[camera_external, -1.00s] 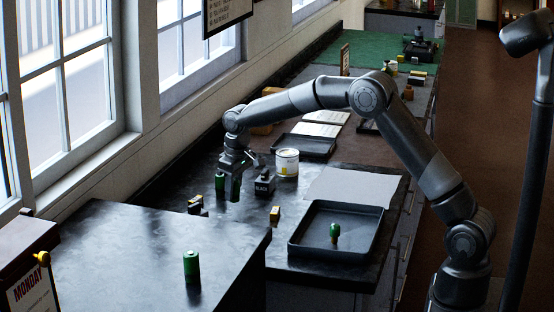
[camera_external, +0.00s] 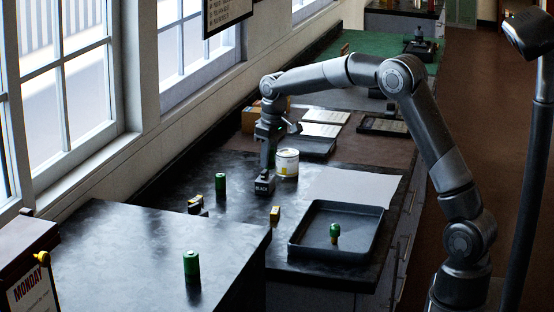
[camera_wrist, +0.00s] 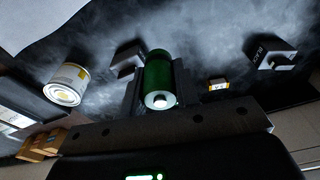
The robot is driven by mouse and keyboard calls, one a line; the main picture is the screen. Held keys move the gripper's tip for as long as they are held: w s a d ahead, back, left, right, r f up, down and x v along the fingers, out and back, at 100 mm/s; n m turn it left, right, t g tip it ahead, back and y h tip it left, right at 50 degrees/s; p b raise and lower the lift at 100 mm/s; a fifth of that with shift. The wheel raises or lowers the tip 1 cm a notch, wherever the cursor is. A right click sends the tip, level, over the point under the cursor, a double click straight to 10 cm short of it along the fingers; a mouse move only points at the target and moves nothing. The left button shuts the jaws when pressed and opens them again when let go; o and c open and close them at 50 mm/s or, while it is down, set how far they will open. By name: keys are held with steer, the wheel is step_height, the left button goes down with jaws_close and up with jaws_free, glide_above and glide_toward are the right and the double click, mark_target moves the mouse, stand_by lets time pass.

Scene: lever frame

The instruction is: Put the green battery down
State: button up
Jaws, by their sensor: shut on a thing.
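My gripper (camera_external: 268,160) is over the dark counter, directly behind or above a small block labelled BLACK (camera_external: 264,188) and left of a white can (camera_external: 288,163). In the wrist view the gripper (camera_wrist: 158,92) has its fingers on both sides of a green battery (camera_wrist: 158,72), with its pale end toward the camera. The fingers hide this battery in the external view. Whether it touches the counter is unclear. Another green cylinder (camera_external: 220,183) stands upright left of the gripper, and one more green cylinder (camera_external: 191,266) stands on the nearer counter.
A dark tray (camera_external: 305,245) at the right holds a small green-topped item (camera_external: 334,232). Small yellow-and-black pieces (camera_external: 274,215) (camera_external: 195,204) stand on the counter. A grey sheet (camera_external: 350,185) lies behind the tray. The can also shows in the wrist view (camera_wrist: 66,84).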

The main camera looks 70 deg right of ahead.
steer(key=s+a+r+n, duration=0.25)
steer(key=a+r, duration=0.25)
steer(key=a, duration=0.8)
steer(key=s+a+r+n+y, duration=0.1)
steer(key=a+r+n, duration=0.3)
steer(key=a, duration=0.8)
steer(key=s+a+r+n, duration=0.15)
steer(key=a+r, duration=0.45)
steer(key=a, duration=0.7)
glide_above(213, 238)
steer(key=shift+n, duration=0.4)
steer(key=f, duration=0.6)
steer(key=shift+s+d+f, duration=0.25)
steer(key=shift+d+f, duration=0.1)
steer(key=shift+d, duration=0.05)
steer(key=shift+a+f, duration=0.3)
steer(key=shift+f, duration=1.85)
steer(key=shift+f, duration=0.1)
steer(key=o, duration=1)
